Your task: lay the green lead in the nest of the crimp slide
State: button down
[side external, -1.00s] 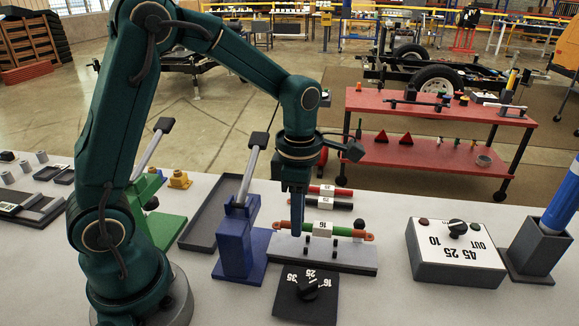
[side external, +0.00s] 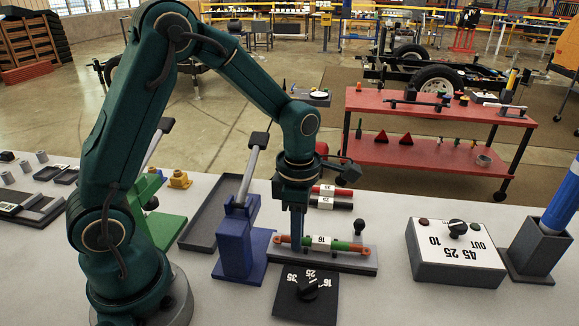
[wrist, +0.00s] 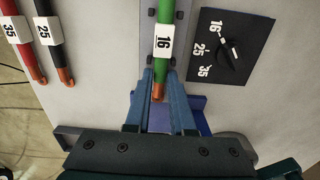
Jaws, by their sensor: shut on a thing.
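The green lead (side external: 340,245) has a white tag reading 16 and copper ends. My gripper (side external: 297,242) is shut on it near its left end, and the lead lies level, low over the grey crimp slide (side external: 350,265). There the green lead (wrist: 163,68) runs lengthwise along the slide (wrist: 140,40), between pairs of dark pegs. I cannot tell whether it touches the nest floor, which the lead hides. The blue crimp press (side external: 238,240) stands at the slide's left end.
A red lead (wrist: 18,35) tagged 35 and a black lead (wrist: 52,55) tagged 25 lie behind the slide. A black dial plate (side external: 306,300) sits in front. A grey switch box (side external: 455,262) stands to the right. A long dark tray (side external: 212,210) lies behind the press.

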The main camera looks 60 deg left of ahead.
jog(key=shift+f, duration=0.1)
dwell(0.3)
jog(key=c, duration=0.7)
grip_release()
